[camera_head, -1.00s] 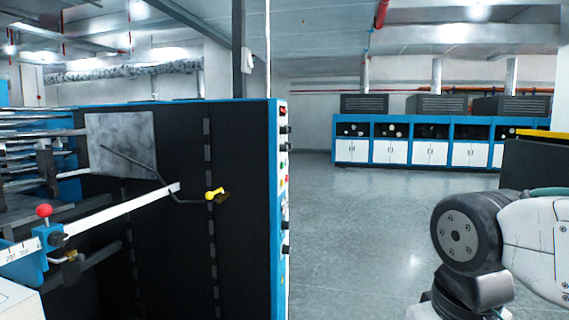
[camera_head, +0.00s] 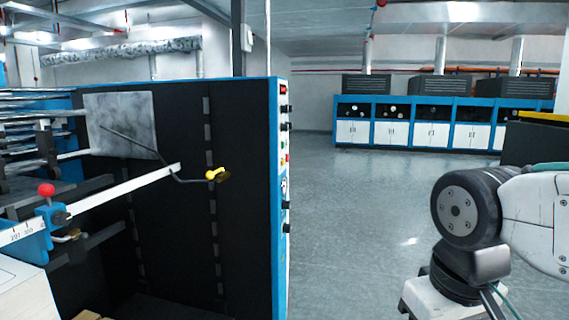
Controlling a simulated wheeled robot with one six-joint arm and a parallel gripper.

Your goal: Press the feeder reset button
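The feeder machine stands at the left, with a black side panel (camera_head: 170,225) and blue edges. Its narrow control panel (camera_head: 284,170) is seen almost edge-on, with a red display at the top, several dark knobs and small green and red buttons. A small red button (camera_head: 286,159) shows on its edge. I cannot tell which control is the feeder reset button. My gripper is not in view; only part of my arm shows at the lower right, apart from the machine.
A red-knobbed lever (camera_head: 46,190) and a white ruler bar (camera_head: 125,189) stick out at the machine's left. Blue and white cabinets (camera_head: 430,134) line the back wall. A black box-like unit (camera_head: 535,143) stands at the right. The grey floor (camera_head: 365,215) between is clear.

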